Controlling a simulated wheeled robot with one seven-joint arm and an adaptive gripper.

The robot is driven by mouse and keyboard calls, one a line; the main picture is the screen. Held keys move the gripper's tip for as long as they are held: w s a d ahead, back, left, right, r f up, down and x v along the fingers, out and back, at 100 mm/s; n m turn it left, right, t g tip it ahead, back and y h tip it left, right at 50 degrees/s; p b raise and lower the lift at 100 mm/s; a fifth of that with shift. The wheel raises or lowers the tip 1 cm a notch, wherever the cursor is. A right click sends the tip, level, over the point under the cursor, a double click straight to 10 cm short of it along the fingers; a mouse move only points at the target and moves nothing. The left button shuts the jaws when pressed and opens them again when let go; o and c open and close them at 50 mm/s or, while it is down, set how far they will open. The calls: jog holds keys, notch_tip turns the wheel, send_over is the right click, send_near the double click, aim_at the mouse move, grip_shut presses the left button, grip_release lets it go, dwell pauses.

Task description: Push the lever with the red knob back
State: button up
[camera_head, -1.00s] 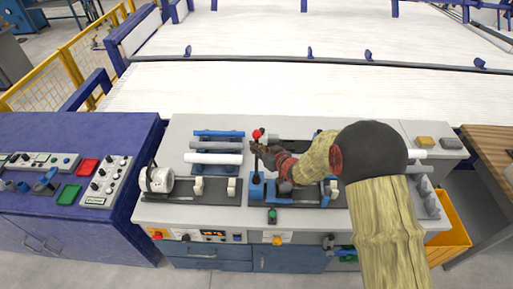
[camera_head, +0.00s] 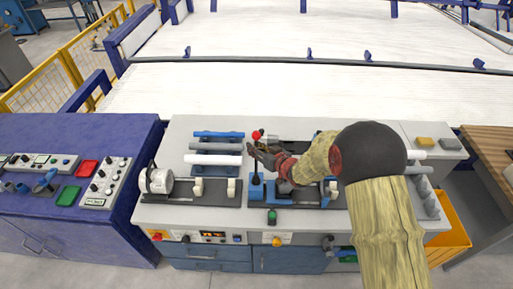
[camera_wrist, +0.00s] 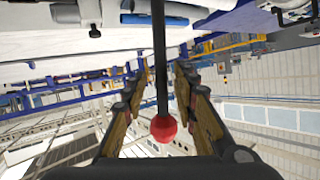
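The lever (camera_head: 256,172) stands near upright on a blue base on the bench, with its red knob (camera_head: 256,135) at the top. My gripper (camera_head: 256,150) reaches in from the right at the upper part of the rod, below the knob. In the wrist view, the rod (camera_wrist: 160,60) runs between my two spread fingers, with the red knob (camera_wrist: 163,129) close to the palm. Gaps show between the rod and both fingertips, so my gripper (camera_wrist: 163,75) looks open around the lever. My arm hides part of the bench right of the lever.
A white tube (camera_head: 214,159) and blue tubes lie on a rack left of the lever. A round grey machine part (camera_head: 157,180) stands farther left. A green button (camera_head: 272,216) is in front of the lever. A yellow bin (camera_head: 450,228) stands at the right.

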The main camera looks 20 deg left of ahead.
jog(key=v, duration=1.2)
